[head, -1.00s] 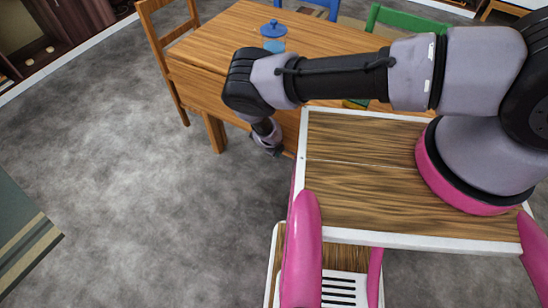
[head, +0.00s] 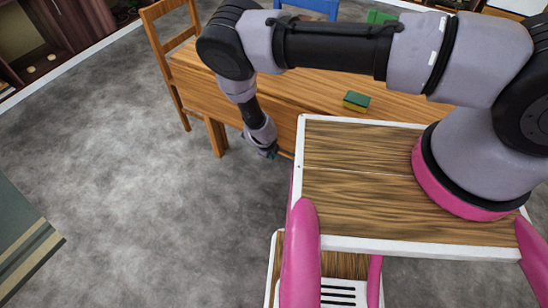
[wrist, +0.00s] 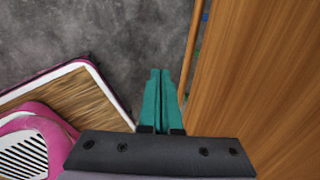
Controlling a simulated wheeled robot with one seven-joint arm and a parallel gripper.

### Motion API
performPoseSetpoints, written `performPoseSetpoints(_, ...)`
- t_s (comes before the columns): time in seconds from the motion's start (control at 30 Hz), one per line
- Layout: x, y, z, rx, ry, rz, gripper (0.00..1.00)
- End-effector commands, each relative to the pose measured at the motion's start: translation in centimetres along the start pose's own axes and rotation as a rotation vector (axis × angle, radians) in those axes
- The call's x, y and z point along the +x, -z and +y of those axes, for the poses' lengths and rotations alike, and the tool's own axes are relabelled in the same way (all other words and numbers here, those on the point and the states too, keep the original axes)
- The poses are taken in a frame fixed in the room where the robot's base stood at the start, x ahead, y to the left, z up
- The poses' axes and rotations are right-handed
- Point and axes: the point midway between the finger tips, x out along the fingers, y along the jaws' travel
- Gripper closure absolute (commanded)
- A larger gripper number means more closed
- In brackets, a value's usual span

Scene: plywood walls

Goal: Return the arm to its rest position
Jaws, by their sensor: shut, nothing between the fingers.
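My gripper (head: 270,153) hangs low from my bent arm in the head view, in front of the wooden table (head: 200,85) and left of my own wood-topped base. In the wrist view my gripper (wrist: 161,87) shows as two green fingers pressed together with nothing between them. They point over grey floor, with the table (wrist: 265,90) close on the right.
A green and yellow block (head: 357,101) lies on the table. A wooden chair (head: 168,45) stands at the table's left end, with a blue chair (head: 312,7) and a green chair (head: 380,17) behind.

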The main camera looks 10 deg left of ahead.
Motion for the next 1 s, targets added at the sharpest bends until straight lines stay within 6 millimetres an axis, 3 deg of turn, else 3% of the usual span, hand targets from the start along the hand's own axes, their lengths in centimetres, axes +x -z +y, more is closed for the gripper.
performPoseSetpoints(0.13,-1.5,0.0,0.1,0.0,0.0,0.0,1.0)
performPoseSetpoints(0.43,-1.9,-0.1,0.1,-0.002,-0.001,-0.001,1.0)
performPoseSetpoints(0.57,-3.9,-1.6,-1.2,-0.012,-0.024,-0.017,1.0)
performPoseSetpoints(0.67,-7.5,-3.9,-3.6,-0.044,-0.063,-0.048,1.0)
performPoseSetpoints(0.8,-14.5,-6.9,-8.7,-0.119,-0.125,-0.117,1.0)
performPoseSetpoints(1.0,-24.9,-8.4,-16.8,-0.251,-0.172,-0.234,1.0)
